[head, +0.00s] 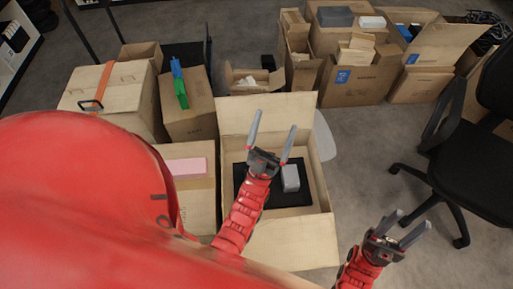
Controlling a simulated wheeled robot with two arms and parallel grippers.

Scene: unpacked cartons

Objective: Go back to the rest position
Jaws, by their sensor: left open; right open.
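My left gripper (270,139) is open and empty. It shows over the open carton (322,202) in the middle, with its fingers pointing toward the far side. My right gripper (408,226) is open and empty at the lower right, to the right of that carton and over the floor. Inside the carton lie a black flat item (243,183) and a small grey box (290,178). The grey box is just right of my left gripper and not between its fingers. My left wrist hides part of the black item.
A carton with a pink item (185,167) stands left of the open carton. Behind it a carton (196,126) bears green and blue items (181,92). Several cartons (357,85) stand at the back. A black office chair (490,160) is at the right. Grey floor (365,150) is free before it.

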